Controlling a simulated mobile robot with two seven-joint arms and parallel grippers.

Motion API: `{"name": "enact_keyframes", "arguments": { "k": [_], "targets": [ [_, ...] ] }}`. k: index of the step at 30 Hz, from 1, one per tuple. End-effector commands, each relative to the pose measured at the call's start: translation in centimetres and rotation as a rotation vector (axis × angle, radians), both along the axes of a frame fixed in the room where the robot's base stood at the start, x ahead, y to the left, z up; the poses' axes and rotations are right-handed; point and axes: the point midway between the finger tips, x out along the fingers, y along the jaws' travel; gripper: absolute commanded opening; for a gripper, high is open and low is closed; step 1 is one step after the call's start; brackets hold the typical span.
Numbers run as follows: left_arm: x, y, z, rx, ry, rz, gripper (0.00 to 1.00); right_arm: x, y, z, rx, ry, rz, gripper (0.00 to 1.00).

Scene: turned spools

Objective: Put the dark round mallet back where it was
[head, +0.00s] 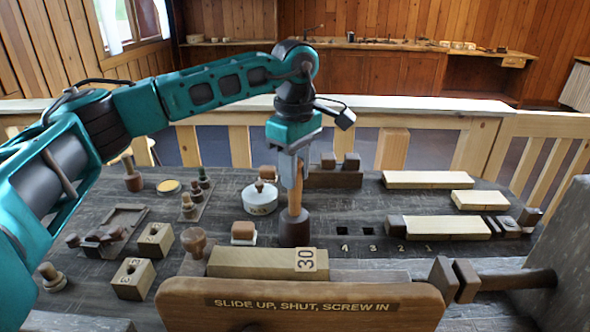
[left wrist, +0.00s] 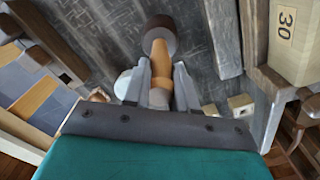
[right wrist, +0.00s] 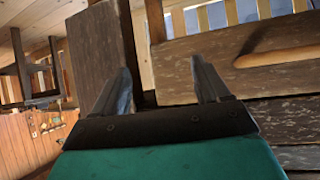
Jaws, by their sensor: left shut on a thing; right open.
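The dark round mallet (head: 294,230) has a dark brown cylindrical head and a pale wooden handle. It is upright, head down, over the middle of the bench (head: 345,207); I cannot tell whether the head touches the bench. My left gripper (head: 292,178) is shut on the handle from above. In the left wrist view, the fingers (left wrist: 162,72) flank the handle and the mallet's head (left wrist: 160,32) shows beyond them. My right gripper (right wrist: 160,70) is open and empty, and shows only in the right wrist view, facing dark wooden boards.
A white round pot (head: 260,200) and a white-and-brown block (head: 243,233) stand left of the mallet. A block marked 30 (head: 265,263) lies in front. Dark square slots (head: 354,231) lie to its right. Another handled dark tool (head: 133,180) stands back left.

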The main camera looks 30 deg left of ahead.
Motion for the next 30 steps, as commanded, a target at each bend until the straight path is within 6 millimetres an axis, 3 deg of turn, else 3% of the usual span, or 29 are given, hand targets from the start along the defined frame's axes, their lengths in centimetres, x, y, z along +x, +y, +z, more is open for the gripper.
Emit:
{"name": "enact_keyframes", "arguments": {
  "k": [9,10,17,25,30],
  "targets": [
    [0.0,0.0,-0.2,0.0,-0.002,-0.001,0.0,0.1,-0.1,-0.1,-0.002,-0.001,0.0,0.75],
    [0.0,0.0,-0.2,0.0,-0.001,-0.001,0.28,0.1,-0.1,-0.1,-0.002,-0.001,0.0,0.75],
    [0.0,0.0,-0.2,0.0,0.0,-0.001,0.5,0.1,-0.1,0.1,-0.001,-0.004,0.0,0.75],
    [0.0,0.0,0.0,0.0,-0.001,-0.001,0.52,0.1,-0.1,0.2,-0.001,-0.005,0.0,0.75],
    [0.1,-0.1,1.7,-0.001,-0.005,-0.001,0.52,0.2,-0.1,0.4,-0.002,-0.009,0.0,0.75]
  ]
}}
